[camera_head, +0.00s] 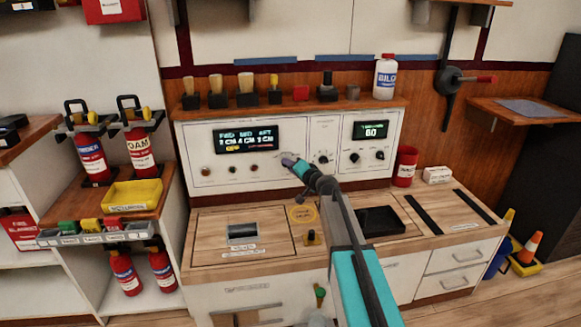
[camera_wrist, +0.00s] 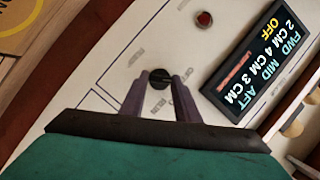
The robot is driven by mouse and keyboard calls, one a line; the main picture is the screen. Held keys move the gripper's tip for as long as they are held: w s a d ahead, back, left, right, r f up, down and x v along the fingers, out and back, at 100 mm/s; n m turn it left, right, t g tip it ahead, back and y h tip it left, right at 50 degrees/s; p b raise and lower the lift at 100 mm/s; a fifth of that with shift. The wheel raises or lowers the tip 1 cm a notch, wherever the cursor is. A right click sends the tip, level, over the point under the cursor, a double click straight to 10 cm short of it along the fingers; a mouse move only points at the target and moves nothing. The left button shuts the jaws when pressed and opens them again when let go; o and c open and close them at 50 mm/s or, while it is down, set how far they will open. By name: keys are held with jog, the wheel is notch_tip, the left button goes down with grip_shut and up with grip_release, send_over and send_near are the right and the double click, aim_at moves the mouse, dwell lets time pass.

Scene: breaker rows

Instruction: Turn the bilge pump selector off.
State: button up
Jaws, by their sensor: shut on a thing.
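The bilge pump selector is a small black knob (camera_wrist: 160,78) on the white panel (camera_wrist: 120,50) in the wrist view, with faint blurred labels around it. My gripper (camera_wrist: 160,84) is shut on this knob, one purple finger on each side. In the head view my gripper (camera_head: 291,161) reaches the panel just right of the dark display and hides the knob. The display (camera_head: 246,136) lists FWD, MID and AFT with 2, 4 and 3 CM. In the wrist view the display (camera_wrist: 262,68) also shows a yellow OFF. The knob's exact pointing direction is hard to read.
Another knob (camera_head: 322,157) sits close right of my gripper. A second panel with a small display (camera_head: 370,129) is further right. A shelf above holds brushes and a white bottle (camera_head: 385,77). The wooden counter (camera_head: 215,215) below has a dark tray (camera_head: 379,221).

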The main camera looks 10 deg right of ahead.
jog(key=shift+a+r+n+g+h+p, duration=0.1)
jog(key=shift+n+g+h+p, duration=0.2)
jog(key=shift+n+h+p, duration=0.35)
jog(key=shift+n, duration=0.25)
jog(key=o, duration=1)
jog(key=shift+p+v, duration=0.65)
jog(key=shift+v, duration=6.25)
jog(key=shift+s, duration=0.1)
